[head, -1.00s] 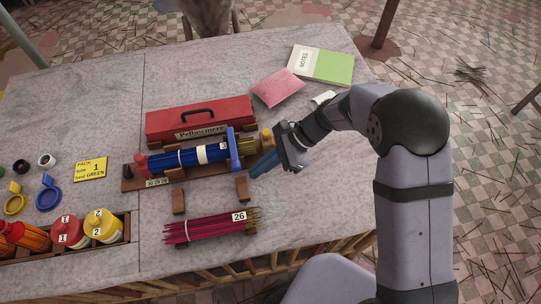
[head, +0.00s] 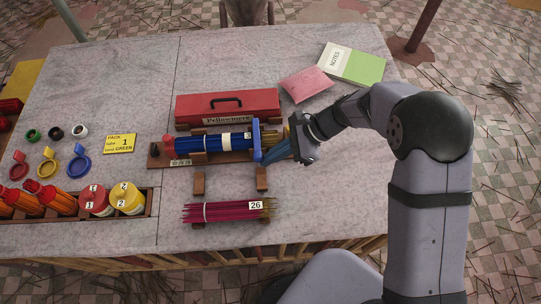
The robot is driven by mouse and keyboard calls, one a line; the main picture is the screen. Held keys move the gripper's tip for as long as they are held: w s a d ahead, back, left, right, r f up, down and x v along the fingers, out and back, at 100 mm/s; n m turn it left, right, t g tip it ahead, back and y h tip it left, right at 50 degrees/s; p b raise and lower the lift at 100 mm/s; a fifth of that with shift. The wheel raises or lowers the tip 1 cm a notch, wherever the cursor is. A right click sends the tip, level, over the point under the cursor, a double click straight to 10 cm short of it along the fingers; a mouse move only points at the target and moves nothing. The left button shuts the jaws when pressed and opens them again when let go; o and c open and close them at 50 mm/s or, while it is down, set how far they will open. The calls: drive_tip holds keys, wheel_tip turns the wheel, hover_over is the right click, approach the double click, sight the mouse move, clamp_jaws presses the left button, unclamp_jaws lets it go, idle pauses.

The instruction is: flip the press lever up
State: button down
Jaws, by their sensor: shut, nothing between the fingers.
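The press is a long blue cylinder (head: 215,142) with a pale band and a small number tag, lying on a wooden base (head: 213,161). A flat blue upright piece (head: 257,138) stands at its right end; I cannot tell for sure that this is the press lever. A red end piece (head: 168,145) and a dark knob (head: 154,150) are at the left. My gripper (head: 267,160) is shut and empty. Its blue fingertips are low beside the upright piece, on its right; I cannot tell whether they touch it.
A red toolbox (head: 228,106) stands just behind the press. Magenta sticks (head: 228,212) on wooden rests lie in front. A crate (head: 150,220) of coloured bottles is at the front left.

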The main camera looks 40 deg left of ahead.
drive_tip(key=shift+r+g+h+p, duration=0.5)
drive_tip(key=shift+r+p, duration=0.8)
drive_tip(key=shift+p, duration=0.25)
wheel_tip(320, 180, up, 9)
drive_tip(key=m+p, duration=0.1)
drive_tip(key=p, duration=0.3)
hover_over(268, 137)
drive_tip(key=shift+g+h, duration=0.3)
drive_tip(key=shift+g, duration=0.1)
drive_tip(key=shift+w+a+r, duration=0.25)
drive_tip(key=shift+w+a, duration=0.5)
drive_tip(key=shift+w+a+r, duration=0.2)
drive_tip(key=shift+w+a, duration=0.6)
wheel_tip(268, 137, up, 10)
drive_tip(key=p, duration=0.4)
